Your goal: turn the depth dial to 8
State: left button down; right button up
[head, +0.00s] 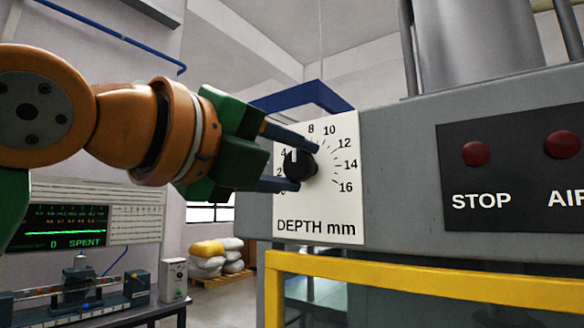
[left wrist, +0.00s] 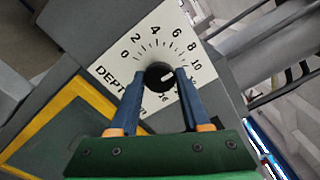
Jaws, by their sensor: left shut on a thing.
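The black depth dial (head: 303,165) sits on a white scale plate (head: 343,212) marked "DEPTH mm". The dial also shows in the left wrist view (left wrist: 157,75). My left gripper (head: 307,167) is shut on the dial, one finger on each side; in the left wrist view its fingers (left wrist: 160,77) straddle it. A white pointer mark on the dial's face points roughly up the plate, near the 6 to 8 side; the exact reading is hard to tell at this slant. The fingers hide some numbers, including the 6 in the head view. My right gripper is not in view.
A dark panel (head: 510,212) with red STOP and AIR buttons is at right on the grey machine housing. A yellow rail (head: 420,278) runs below the plate. A bench with a green-lit display (head: 65,232) stands at left; sacks on a pallet (head: 215,257) lie behind.

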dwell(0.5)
pick_arm(q)
jog(key=shift+c, duration=1.9)
grip_release()
jog(key=shift+a, duration=0.1)
jog(key=b+v, duration=0.1)
jog(key=v, duration=0.1)
jog(key=shift+s+a+f+b, duration=0.15)
jog(key=shift+s+f+b, duration=0.15)
jog(key=shift+b, duration=0.1)
jog(key=v, duration=0.3)
jog(key=b+v, duration=0.1)
jog(key=shift+s+a+r, duration=0.2)
jog(key=shift+r, duration=0.1)
